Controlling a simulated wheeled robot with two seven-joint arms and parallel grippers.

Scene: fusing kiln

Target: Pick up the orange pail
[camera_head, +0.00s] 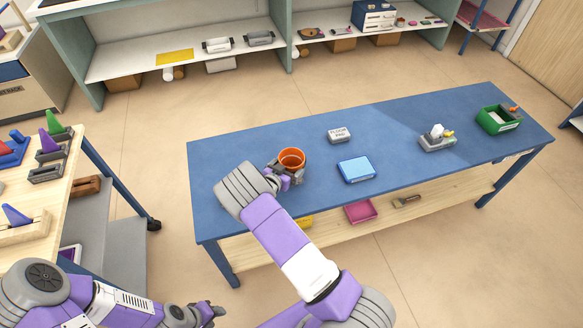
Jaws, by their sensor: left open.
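The orange pail (291,156) stands upright near the left end of the blue table (240,147). My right gripper (284,173) is at the near side of the pail, low against its wall, with its fingers spread about the pail's width. Whether the fingers press on the pail is hidden by the small size and the wrist. My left gripper (212,312) is open and empty, low at the bottom of the view, well away from the pail.
On the blue table are a white labelled block (339,135), a blue box (356,170), a grey holder (437,140) and a green bin (497,120). A pink tray (360,211) is on the lower shelf. A wooden bench (60,210) stands at the left.

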